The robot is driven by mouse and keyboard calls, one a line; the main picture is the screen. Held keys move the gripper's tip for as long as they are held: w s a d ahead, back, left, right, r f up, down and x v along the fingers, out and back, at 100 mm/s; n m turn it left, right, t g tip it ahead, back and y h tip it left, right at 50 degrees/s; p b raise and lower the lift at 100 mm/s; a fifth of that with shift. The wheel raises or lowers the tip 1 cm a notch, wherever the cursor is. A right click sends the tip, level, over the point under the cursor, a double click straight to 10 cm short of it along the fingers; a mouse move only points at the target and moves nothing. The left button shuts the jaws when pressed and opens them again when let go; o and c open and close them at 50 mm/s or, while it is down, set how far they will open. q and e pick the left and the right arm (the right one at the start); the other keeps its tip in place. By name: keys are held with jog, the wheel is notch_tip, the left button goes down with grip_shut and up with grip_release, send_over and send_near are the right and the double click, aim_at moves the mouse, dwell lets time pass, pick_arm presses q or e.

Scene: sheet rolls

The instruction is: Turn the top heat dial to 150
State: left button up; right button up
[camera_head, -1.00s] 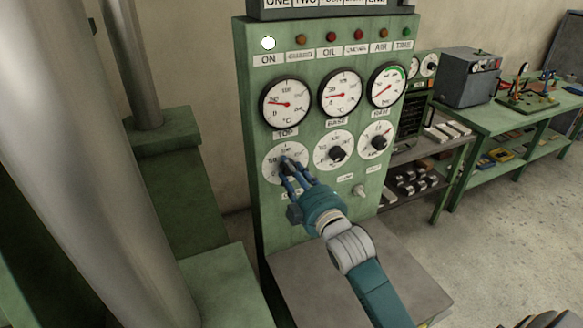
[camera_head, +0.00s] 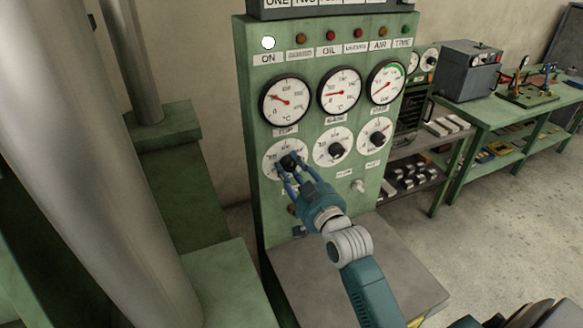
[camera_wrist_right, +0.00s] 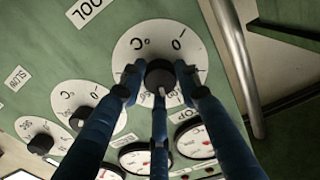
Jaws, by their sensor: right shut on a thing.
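The top heat dial (camera_head: 270,154) is a white disc with a black knob (camera_head: 288,161), under the gauge labelled TOP (camera_head: 287,104) on the green panel. That gauge's red needle points to the upper left. My right gripper (camera_head: 288,166) has its fingers around the knob. In the right wrist view the dark knob (camera_wrist_right: 160,75) sits between the blue fingers, in front of the white dial (camera_wrist_right: 137,42). The fingers hide part of the dial's scale, and I cannot read the set value. My left gripper is not in view.
Two similar dials, the middle one (camera_head: 333,147) and the right one (camera_head: 375,134), sit beside it under their own gauges. A lit white lamp (camera_head: 268,43) is above. A grey metal table top (camera_head: 350,268) juts out below the panel. A workbench (camera_head: 500,110) stands at right.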

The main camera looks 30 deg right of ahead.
jog(key=m, duration=0.4)
jog(key=shift+f+m, duration=0.15)
jog(key=shift+m, duration=1.85)
jog(key=o, duration=1.1)
jog(key=shift+o, duration=0.2)
jog(key=shift+s, duration=0.15)
jog(key=s, duration=1.1)
jog(key=shift+s+a, duration=0.3)
jog(key=shift+a, duration=0.1)
